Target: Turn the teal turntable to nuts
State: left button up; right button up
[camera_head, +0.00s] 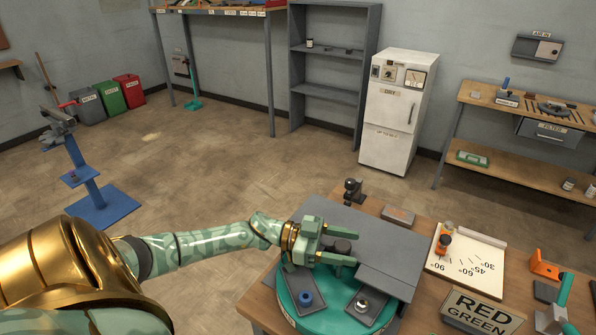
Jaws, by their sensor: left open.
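The teal turntable (337,322) sits on the wooden bench at the bottom centre, partly covered by a grey plate at the back. Its front shows two grey trays: one holds a blue ring-like part (305,299), the other a silvery round part (362,304). I cannot read a nuts label on it. My left gripper (355,249) is open over the back of the turntable, its fingers pointing right. A dark round piece (341,247) shows between the fingers; whether they touch it I cannot tell.
A grey plate (393,246) lies around the turntable's back and right. A small black fixture (352,190) stands behind it. To the right are an angle board (466,255), a RED GREEN sign box (480,311) and an orange bracket (545,266). The floor behind the bench is open.

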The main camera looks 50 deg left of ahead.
pick_arm(q)
jog(key=v, duration=1.5)
